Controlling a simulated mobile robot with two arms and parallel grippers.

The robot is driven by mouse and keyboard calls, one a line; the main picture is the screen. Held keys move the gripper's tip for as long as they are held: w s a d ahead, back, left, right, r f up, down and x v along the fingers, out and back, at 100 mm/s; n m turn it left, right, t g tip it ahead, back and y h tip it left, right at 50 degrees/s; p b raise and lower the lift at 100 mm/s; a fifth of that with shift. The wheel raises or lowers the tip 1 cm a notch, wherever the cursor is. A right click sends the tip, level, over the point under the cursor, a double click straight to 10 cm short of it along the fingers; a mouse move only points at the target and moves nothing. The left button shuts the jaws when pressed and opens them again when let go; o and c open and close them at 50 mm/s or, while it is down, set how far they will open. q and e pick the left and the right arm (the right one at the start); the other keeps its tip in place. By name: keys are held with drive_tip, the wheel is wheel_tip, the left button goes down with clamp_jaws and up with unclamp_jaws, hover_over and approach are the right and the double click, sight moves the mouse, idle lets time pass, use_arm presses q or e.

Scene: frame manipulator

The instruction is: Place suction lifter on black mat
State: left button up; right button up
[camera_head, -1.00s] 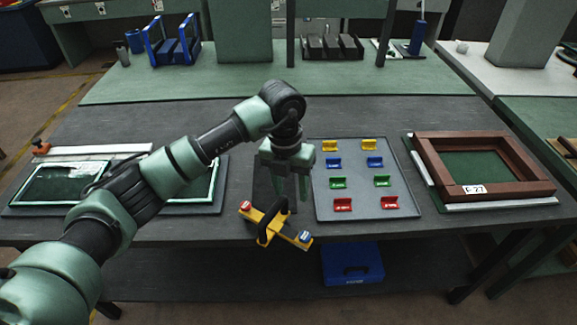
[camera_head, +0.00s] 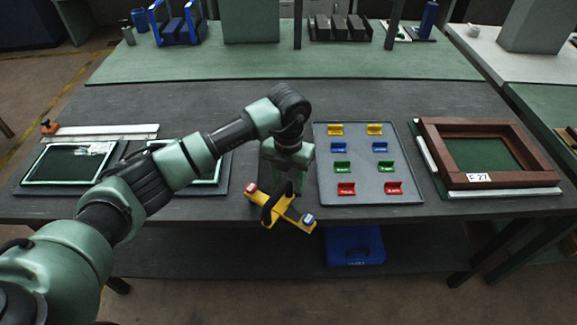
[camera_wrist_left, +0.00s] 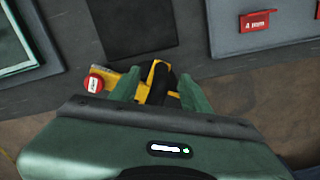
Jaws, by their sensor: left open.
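The yellow suction lifter (camera_head: 297,219) with a black handle and red and blue end caps is at the table's front edge. Its handle (camera_wrist_left: 158,86) shows between my left gripper's green fingers in the left wrist view. My left gripper (camera_head: 284,186) is open and pointed down over the lifter; I cannot tell whether the fingers touch it. The black mat (camera_wrist_left: 130,25) lies flat on the grey table just beyond the lifter in the left wrist view. In the head view my arm and gripper hide much of that area. My right gripper is not in view.
A grey tray (camera_head: 323,185) with several coloured blocks lies right of the gripper. A brown frame (camera_head: 430,150) sits farther right. A dark board with green-edged panels (camera_head: 68,148) lies on the left. A blue case (camera_head: 355,247) is on the lower shelf.

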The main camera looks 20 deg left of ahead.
use_arm(q)
drive_tip(key=shift+f, duration=1.1)
clamp_jaws()
idle(0.7)
